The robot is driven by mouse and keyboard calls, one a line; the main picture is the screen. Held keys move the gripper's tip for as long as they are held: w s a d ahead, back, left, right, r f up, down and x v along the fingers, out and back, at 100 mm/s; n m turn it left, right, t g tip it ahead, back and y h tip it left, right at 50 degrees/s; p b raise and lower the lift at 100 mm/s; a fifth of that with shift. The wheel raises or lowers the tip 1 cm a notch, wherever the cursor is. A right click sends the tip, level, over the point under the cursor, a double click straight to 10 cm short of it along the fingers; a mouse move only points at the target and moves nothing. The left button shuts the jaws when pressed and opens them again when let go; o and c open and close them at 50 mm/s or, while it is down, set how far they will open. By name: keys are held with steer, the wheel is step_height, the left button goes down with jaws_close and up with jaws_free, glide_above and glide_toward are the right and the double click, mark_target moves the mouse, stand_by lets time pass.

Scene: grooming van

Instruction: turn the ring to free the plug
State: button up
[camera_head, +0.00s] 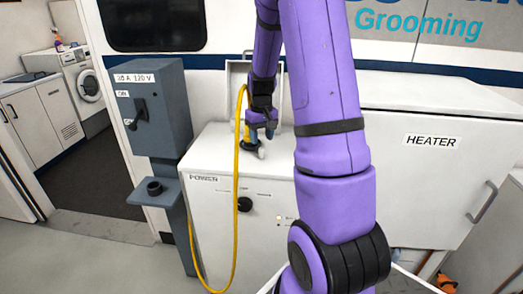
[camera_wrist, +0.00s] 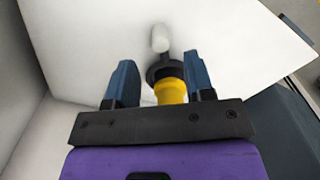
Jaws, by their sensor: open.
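The yellow plug (camera_wrist: 171,91) with a dark ring (camera_wrist: 164,70) shows in the wrist view between the two blue fingers of my gripper (camera_wrist: 159,60). The fingers are open, with visible gaps on both sides of the plug. A small white rounded part (camera_wrist: 160,40) lies just beyond the ring. In the head view my gripper (camera_head: 262,136) is low over the white POWER cabinet (camera_head: 210,215). The plug (camera_head: 247,132) is partly hidden there by my gripper, and the yellow cable (camera_head: 237,190) loops down from it.
A grey power box (camera_head: 172,110) with a lever switch and a small shelf (camera_head: 153,190) stands at the left. The white HEATER cabinet (camera_head: 430,175) is at the right. A raised white panel (camera_head: 238,90) stands behind my gripper. The cable hangs across the cabinet front.

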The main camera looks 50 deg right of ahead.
mark_target(261, 149)
steer(key=shift+f, duration=2.75)
jaws_close()
